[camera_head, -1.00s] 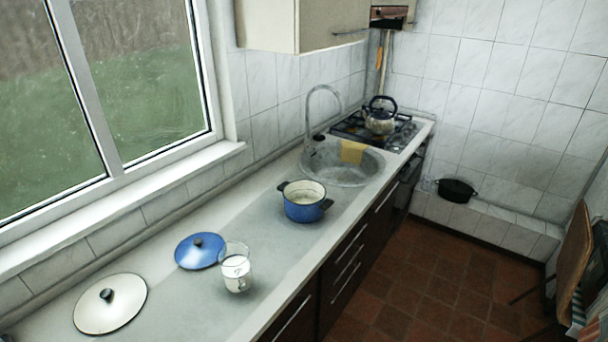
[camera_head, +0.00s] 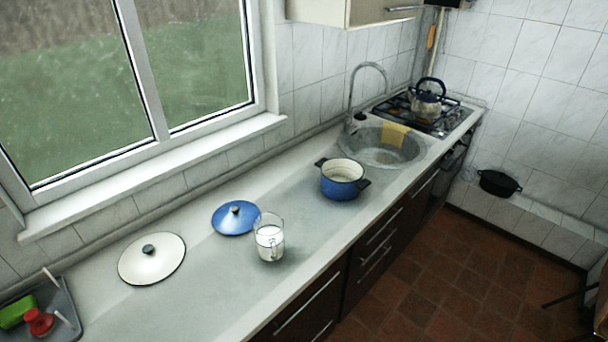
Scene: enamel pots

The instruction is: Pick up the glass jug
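The glass jug (camera_head: 270,240) stands upright on the kitchen counter, clear glass with white contents in its lower part. It is just right of and nearer than a blue pot lid (camera_head: 236,218), which overlaps or nearly touches it in the view. Neither of my grippers shows in the head view, and nothing is holding the jug.
A blue pot (camera_head: 343,182) stands farther along the counter (camera_head: 190,300), before the sink (camera_head: 385,152). A cream lid (camera_head: 152,260) lies left of the jug. A grey tray (camera_head: 70,314) holds a green and a red item. A kettle (camera_head: 426,104) stands on the stove. Counter in front of the jug is clear.

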